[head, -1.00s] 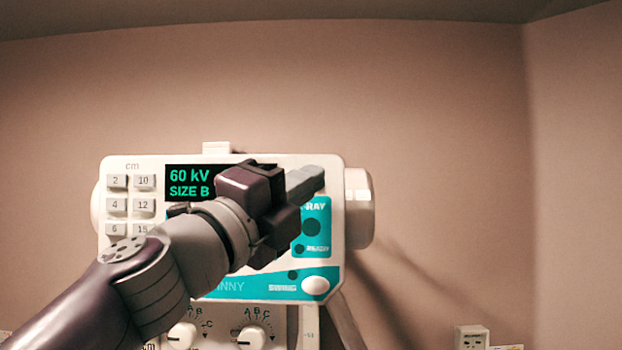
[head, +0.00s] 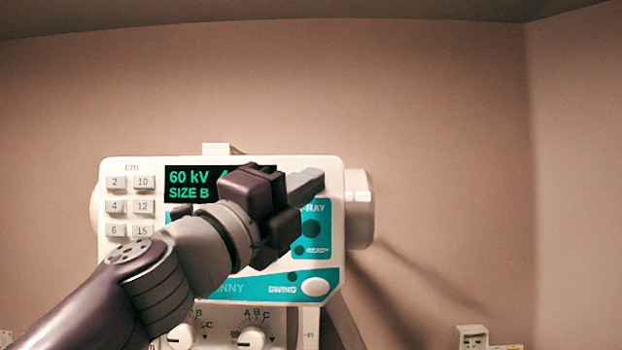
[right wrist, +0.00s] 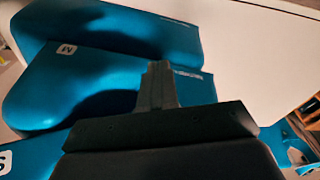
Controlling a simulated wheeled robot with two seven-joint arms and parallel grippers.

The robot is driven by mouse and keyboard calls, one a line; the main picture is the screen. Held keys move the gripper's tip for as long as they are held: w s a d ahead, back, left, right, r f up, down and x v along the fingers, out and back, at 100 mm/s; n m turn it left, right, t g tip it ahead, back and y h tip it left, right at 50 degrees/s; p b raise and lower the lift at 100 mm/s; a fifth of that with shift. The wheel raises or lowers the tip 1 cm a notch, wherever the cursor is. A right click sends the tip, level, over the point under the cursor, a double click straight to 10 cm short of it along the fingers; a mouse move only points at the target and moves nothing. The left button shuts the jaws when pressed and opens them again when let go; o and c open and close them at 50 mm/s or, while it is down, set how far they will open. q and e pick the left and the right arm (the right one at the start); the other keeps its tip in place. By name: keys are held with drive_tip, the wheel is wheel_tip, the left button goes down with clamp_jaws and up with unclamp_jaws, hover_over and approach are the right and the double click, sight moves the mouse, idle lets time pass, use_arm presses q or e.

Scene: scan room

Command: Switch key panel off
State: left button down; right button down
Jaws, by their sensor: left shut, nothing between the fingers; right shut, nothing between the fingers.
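The key panel (head: 330,270) is a white box with a teal face on the wall side of the room. Its lit display (head: 188,185) reads "60 kV" and "SIZE B", with the rest hidden. Number keys (head: 130,205) stand at its left. An X-RAY area with a dark round button (head: 311,229) and a white oval button (head: 315,287) beside "SWING" show at its right. My left gripper (head: 308,182) is shut and empty, in front of the panel's upper right. It hides the panel's middle; contact cannot be told. My right gripper (right wrist: 158,85) is shut and empty above blue pads.
Below the panel are two white dials (head: 251,337). A white cylinder (head: 358,208) sticks out at the panel's right. A small white socket box (head: 472,338) is at the lower right. Blue pads (right wrist: 80,85) lie under my right gripper, beside a pale surface (right wrist: 265,50).

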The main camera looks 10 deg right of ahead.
use_arm(q)
drive_tip(key=shift+w, duration=0.35)
idle(0.8)
drive_tip(key=shift+s, duration=0.1)
drive_tip(key=shift+s+a, duration=0.15)
drive_tip(key=shift+s, duration=0.55)
drive_tip(key=s, duration=0.2)
drive_tip(key=s+a, duration=0.1)
drive_tip(key=s, duration=0.1)
drive_tip(key=shift+s+a+b, duration=0.2)
drive_tip(key=shift+s+b, duration=0.15)
drive_tip(key=shift+s, duration=0.05)
idle(0.6)
